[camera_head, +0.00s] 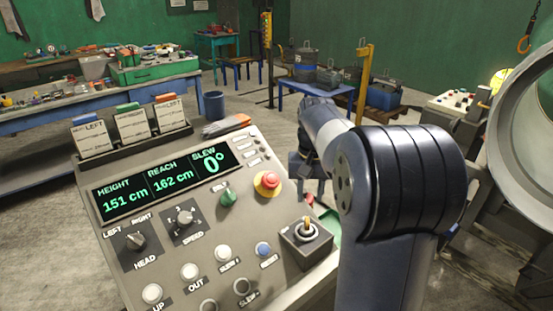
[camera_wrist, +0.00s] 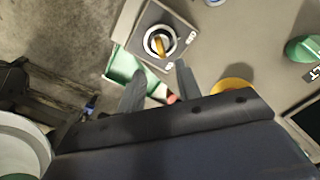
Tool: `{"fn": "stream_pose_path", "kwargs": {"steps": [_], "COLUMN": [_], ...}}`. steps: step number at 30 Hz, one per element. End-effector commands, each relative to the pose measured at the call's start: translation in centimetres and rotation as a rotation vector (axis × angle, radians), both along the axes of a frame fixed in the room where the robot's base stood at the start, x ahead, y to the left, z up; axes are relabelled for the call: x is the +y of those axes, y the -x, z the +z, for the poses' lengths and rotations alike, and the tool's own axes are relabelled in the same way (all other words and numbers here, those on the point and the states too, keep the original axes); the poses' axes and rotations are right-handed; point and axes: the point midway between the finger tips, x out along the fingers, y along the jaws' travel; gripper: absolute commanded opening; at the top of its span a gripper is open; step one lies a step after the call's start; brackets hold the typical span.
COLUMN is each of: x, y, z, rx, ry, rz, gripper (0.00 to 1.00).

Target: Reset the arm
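The grey control console (camera_head: 110,215) fills the lower left of the head view. Its display (camera_head: 160,185) reads height 151 cm, reach 162 cm, slew 0°. A blue button (camera_head: 264,249) sits near its lower right; its label is too small to read surely. A boxed switch with a yellow lever (camera_head: 306,232) is at the right edge; it also shows in the wrist view (camera_wrist: 160,43). A red stop button on a yellow base (camera_head: 267,181) stands above. My gripper (camera_wrist: 160,68) is open and empty, its fingertips pointing toward the boxed switch.
A green knob (camera_head: 228,197), several white buttons and a head selector (camera_head: 136,241) share the panel. Card holders (camera_head: 130,125) stand along its back edge. A green tray (camera_wrist: 122,66) lies beside the console. A large pale ring (camera_head: 525,130) is at right. Benches stand behind.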

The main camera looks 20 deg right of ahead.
Motion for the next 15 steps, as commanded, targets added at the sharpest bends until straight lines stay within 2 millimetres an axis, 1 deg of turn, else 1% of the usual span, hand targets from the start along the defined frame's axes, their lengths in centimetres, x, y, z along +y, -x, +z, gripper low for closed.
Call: {"fn": "stream_pose_path", "kwargs": {"steps": [5, 12, 15], "x": [0.0, 0.0, 0.0], "y": [0.1, 0.1, 0.1], "z": [-2.4, -7.0, -8.6], "rx": [0.005, 0.006, 0.006], "ry": [-0.002, -0.001, -0.001], "rz": [0.0, 0.0, 0.001], "gripper": [0.33, 0.33, 0.33]}}
